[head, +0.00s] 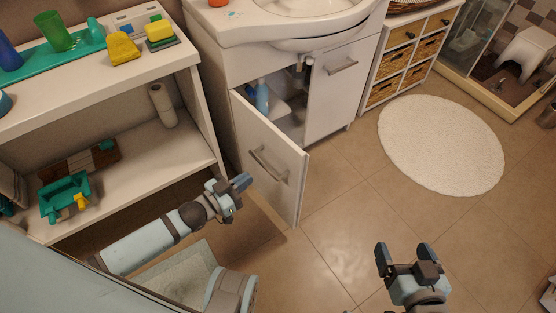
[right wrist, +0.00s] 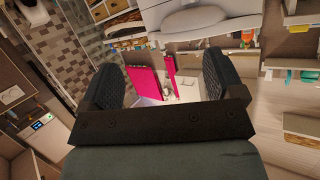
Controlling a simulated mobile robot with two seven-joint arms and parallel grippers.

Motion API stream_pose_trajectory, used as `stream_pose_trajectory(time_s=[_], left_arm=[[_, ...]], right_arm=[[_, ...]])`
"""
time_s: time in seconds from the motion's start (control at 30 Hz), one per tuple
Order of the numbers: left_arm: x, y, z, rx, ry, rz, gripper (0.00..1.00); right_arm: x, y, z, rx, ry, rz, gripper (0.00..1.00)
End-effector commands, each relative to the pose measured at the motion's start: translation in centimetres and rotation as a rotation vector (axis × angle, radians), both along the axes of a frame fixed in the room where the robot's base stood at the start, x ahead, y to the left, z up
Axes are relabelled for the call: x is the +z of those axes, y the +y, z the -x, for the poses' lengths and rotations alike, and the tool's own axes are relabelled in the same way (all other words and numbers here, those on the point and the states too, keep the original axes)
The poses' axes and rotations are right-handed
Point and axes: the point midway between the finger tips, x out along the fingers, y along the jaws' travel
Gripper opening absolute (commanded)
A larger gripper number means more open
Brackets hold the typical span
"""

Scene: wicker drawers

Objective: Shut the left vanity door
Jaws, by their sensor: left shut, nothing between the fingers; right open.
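The left vanity door (head: 256,150) is white with a metal bar handle (head: 268,163). It stands open in the head view, swung out from the vanity cabinet (head: 235,70). My left gripper (head: 240,182) is shut and empty, in front of the door's outer face, below and left of the handle. Whether it touches the door is unclear. The right vanity door (head: 338,85) is closed. My right gripper (head: 408,250) is open and empty over the floor, well right of the open door. Its spread fingers also show in the right wrist view (right wrist: 160,85).
Bottles (head: 262,96) stand inside the vanity. A white shelf unit (head: 205,120) is close on the left. A round white rug (head: 440,145) lies on clear tiled floor at right. Bright pink panels (right wrist: 145,85) show between the right wrist view's fingers; I cannot identify them.

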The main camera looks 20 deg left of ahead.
Motion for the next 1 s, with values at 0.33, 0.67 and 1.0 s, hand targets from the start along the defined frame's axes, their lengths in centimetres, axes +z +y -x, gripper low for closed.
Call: stream_pose_trajectory(time_s=[0.33, 0.67, 1.0], left_arm=[[-0.1, -3.2, -5.5, 0.001, -0.003, 0.001, 0.00], [0.0, -6.2, -10.6, 0.001, -0.001, 0.001, 0.00], [0.1, -6.9, -11.7, 0.001, 0.001, -0.001, 0.00]], right_arm=[[2.3, 1.2, -0.9, 0.019, -0.116, -0.066, 0.87], [5.2, 2.4, -1.5, 0.042, -0.247, -0.147, 0.87], [6.5, 2.9, -1.3, 0.051, -0.291, -0.179, 0.87]])
